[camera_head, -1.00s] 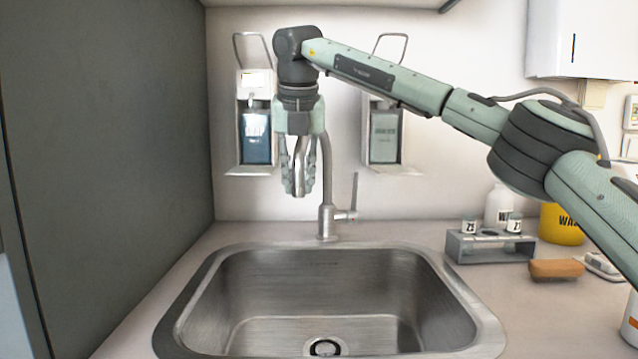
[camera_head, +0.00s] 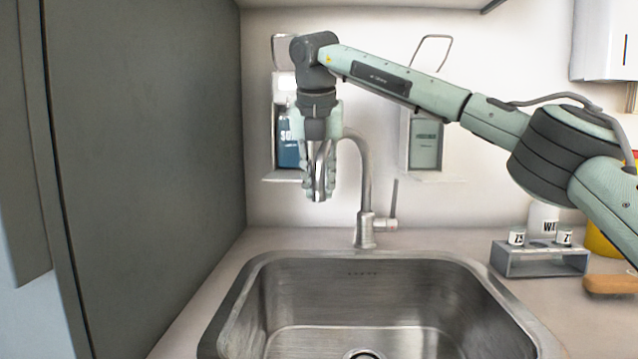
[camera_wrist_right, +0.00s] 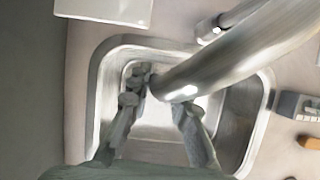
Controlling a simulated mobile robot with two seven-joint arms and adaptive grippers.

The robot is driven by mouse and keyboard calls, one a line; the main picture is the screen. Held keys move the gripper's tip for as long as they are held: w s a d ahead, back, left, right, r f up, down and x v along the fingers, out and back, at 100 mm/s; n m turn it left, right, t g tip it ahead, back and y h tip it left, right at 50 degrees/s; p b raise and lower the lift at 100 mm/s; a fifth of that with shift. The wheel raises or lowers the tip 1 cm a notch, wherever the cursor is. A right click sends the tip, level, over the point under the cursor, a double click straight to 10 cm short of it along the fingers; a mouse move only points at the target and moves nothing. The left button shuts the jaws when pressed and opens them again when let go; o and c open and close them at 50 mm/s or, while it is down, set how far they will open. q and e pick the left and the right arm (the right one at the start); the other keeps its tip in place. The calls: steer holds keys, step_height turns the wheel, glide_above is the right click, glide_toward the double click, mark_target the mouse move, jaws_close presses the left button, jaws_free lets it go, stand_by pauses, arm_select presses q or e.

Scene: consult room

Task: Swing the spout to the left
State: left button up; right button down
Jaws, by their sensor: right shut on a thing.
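The brushed-metal spout (camera_head: 364,165) rises from its faucet base (camera_head: 365,232) behind the sink and arches to the left, its free end pointing down. My right gripper (camera_head: 319,192) hangs over the back left of the sink, shut on the spout's end, with fingers on both sides of it. In the right wrist view the spout (camera_wrist_right: 235,50) runs in from the upper right, and its end lies between the fingers of my right gripper (camera_wrist_right: 160,105). A thin lever (camera_head: 394,205) stands up at the faucet's right side. My left gripper is not in view.
The steel sink (camera_head: 300,264) is empty below. A tall dark panel (camera_head: 150,130) stands close on the left. Two wall dispensers (camera_head: 289,135) (camera_head: 424,145) hang behind the faucet. A grey rack (camera_head: 540,262) with labelled vials and an orange-brown block (camera_head: 610,284) sit on the right counter.

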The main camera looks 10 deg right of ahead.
steer(key=c, duration=1.4)
jaws_free()
steer(key=shift+r, duration=0.15)
steer(key=v, duration=1.1)
steer(key=shift+s+r, duration=0.3)
steer(key=shift+r, duration=0.05)
steer(key=shift+a, duration=0.2)
